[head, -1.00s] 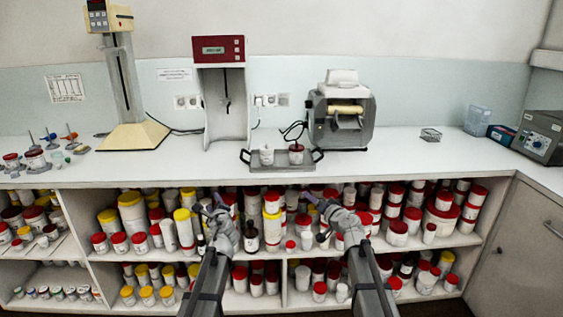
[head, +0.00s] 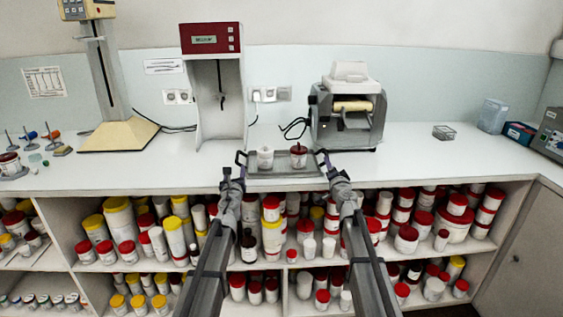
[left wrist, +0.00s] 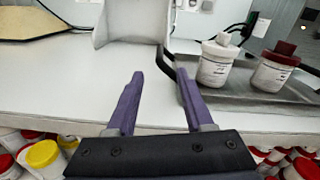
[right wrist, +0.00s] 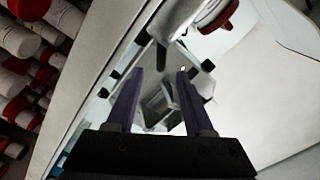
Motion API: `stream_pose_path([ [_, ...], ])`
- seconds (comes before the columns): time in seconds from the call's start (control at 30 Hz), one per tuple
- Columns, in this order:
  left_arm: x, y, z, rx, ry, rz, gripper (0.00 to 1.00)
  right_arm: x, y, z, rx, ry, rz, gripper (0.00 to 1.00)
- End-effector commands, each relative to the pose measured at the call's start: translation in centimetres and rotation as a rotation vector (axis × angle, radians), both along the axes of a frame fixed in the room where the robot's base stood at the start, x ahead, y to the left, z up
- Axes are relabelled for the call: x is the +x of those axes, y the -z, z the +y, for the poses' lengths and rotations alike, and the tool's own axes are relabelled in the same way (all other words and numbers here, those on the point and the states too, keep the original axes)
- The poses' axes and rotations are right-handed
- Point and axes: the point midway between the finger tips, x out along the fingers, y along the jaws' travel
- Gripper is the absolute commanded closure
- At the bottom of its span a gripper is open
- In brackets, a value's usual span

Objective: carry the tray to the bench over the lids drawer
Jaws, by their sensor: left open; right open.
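The grey tray (head: 284,171) with dark end handles lies near the bench's front edge. It carries a white-lidded jar (head: 265,158) and a dark-red-lidded jar (head: 298,156), both upright. My left gripper (head: 232,172) is open at the tray's left handle. In the left wrist view, the dark handle (left wrist: 167,64) shows beyond and beside the right finger of that gripper (left wrist: 157,82); contact is unclear. My right gripper (head: 329,162) is open by the tray's right handle. In the right wrist view, a dark bar, seemingly the handle, shows ahead between the fingertips (right wrist: 168,73).
Behind the tray stand a red-topped instrument (head: 212,85) and a grey roller mill (head: 347,108). A small wire basket (head: 443,132) sits to the right. Shelves (head: 150,268) of lidded jars fill the space below. Bench top (head: 410,155) right of the tray is mostly clear.

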Motion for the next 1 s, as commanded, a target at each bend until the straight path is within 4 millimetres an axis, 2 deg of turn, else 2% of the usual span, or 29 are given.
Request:
stream_pose_path([
  [0.37,0.1,0.0,0.0,0.001,0.000,0.000,0.48,0.0,0.0,0.0,0.000,0.000,0.000,0.47],
  [0.57,0.9,0.0,0.1,0.000,0.000,0.000,0.48,0.6,0.0,0.0,0.000,0.000,0.000,0.47],
  [0.77,3.4,0.0,0.3,0.000,0.000,0.000,0.48,2.2,0.0,0.1,0.000,0.000,0.000,0.47],
  [1.0,7.7,0.0,0.6,0.000,0.000,0.000,0.48,5.0,0.0,0.3,0.000,0.000,0.000,0.47],
])
